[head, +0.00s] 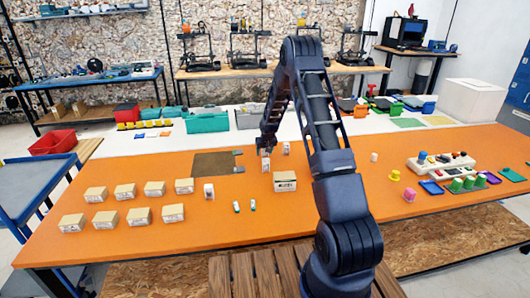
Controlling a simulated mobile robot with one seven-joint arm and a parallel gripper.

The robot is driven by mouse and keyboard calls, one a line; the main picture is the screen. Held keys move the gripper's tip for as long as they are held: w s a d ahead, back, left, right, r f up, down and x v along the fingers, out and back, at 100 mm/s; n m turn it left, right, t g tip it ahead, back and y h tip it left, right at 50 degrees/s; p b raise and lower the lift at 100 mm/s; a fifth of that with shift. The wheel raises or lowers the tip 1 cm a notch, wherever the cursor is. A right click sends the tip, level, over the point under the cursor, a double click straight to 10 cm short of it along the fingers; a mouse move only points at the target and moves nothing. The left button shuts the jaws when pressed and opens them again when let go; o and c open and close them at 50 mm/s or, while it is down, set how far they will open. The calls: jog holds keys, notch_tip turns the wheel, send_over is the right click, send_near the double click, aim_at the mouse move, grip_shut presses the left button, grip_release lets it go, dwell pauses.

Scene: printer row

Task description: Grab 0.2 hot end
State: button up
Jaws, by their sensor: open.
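My gripper (266,151) hangs open and pointing down over the orange table (330,222), left of the raised part of my arm. A small white piece (265,165) stands right below the fingertips; I cannot tell if they touch it. A second white piece (286,149) stands just to the right, and a third white piece with a dark mark (209,191) stands to the left. Labels are too small to read, so I cannot tell which piece is the 0.2 hot end.
A labelled tan box (285,182) stands close in front of the gripper. Several similar boxes (139,217) form two rows at left. A brown mat (214,164) lies behind. White power strips (440,163) and coloured parts fill the right. The front middle-left of the table is clear.

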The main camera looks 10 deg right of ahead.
jog(key=c, duration=1.1)
jog(key=shift+r, duration=0.1)
